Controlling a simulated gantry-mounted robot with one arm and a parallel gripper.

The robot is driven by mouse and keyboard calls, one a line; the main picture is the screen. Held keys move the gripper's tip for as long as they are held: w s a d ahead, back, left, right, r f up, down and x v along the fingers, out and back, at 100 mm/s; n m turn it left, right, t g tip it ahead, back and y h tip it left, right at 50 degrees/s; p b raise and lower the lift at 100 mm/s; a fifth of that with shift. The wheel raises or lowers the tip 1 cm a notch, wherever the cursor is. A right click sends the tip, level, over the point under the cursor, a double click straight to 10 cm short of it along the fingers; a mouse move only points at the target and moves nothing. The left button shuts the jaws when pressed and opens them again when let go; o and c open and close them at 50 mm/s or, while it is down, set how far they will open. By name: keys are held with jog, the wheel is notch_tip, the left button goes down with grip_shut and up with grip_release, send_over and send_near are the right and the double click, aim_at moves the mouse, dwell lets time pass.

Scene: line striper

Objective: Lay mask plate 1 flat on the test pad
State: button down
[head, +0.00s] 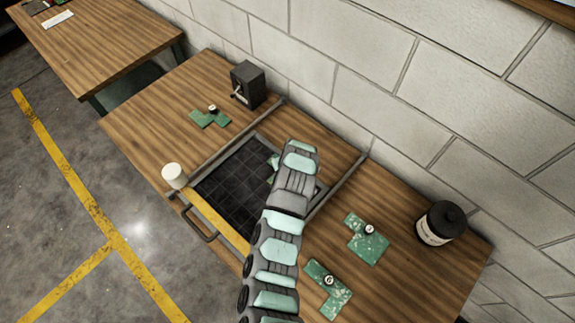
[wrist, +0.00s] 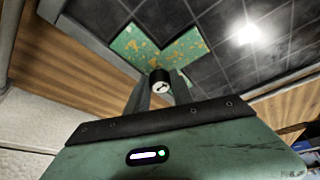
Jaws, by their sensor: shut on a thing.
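My gripper (wrist: 161,92) is shut on the dark, pale-topped knob (wrist: 162,77) of a green, yellow-speckled mask plate (wrist: 136,48). I cannot read a number on it. The plate's two visible arms spread out in a V, over the black tiled test pad (wrist: 213,22) near a corner of its frame. I cannot tell whether the plate touches the pad or hangs just above it. In the head view, my arm hides the gripper and most of this plate; a green sliver (head: 271,178) shows beside it. The pad (head: 235,180) is otherwise bare where visible.
Other green plates with knobs lie on the wooden bench, at the back left (head: 204,119) and front right (head: 372,247) (head: 338,298). A black box (head: 248,84), a white cup (head: 174,176) and a dark jar (head: 441,223) stand around. Rails (head: 338,186) flank the pad.

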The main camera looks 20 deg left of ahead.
jog(key=shift+f, duration=0.1)
jog(key=c, duration=0.6)
grip_release()
jog(key=shift+r+p, duration=1.65)
jog(key=shift+r, duration=2.35)
